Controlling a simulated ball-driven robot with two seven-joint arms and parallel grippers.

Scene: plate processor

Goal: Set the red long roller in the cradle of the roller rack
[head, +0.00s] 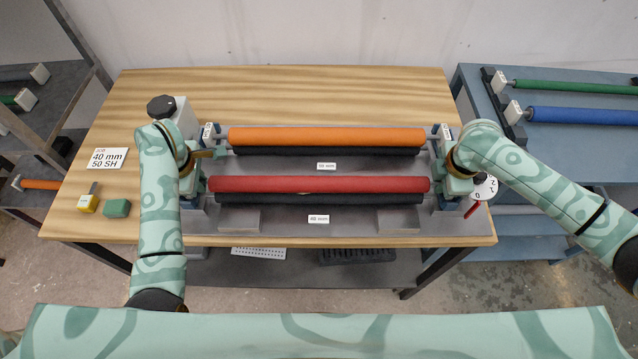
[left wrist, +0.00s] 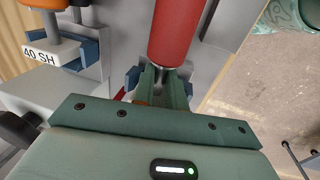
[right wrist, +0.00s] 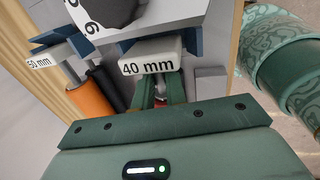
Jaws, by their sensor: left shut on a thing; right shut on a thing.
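The red long roller (head: 318,184) lies level across the front of the machine on the wooden table, just above a black roller (head: 300,198). My left gripper (head: 192,183) is shut on its left shaft end; the left wrist view shows the fingers (left wrist: 160,88) around the shaft below the red roller (left wrist: 174,35). My right gripper (head: 450,184) is shut at its right end, by a white "40 mm" block (right wrist: 152,57) in the right wrist view. I cannot tell whether the shaft touches its blue brackets. A blue bench at right, likely the roller rack (head: 560,150), has black supports (head: 505,105).
An orange roller (head: 325,138) sits behind the red one. The rack holds a green roller (head: 575,88) and a blue roller (head: 580,115). A dial (head: 484,187) is beside my right gripper.

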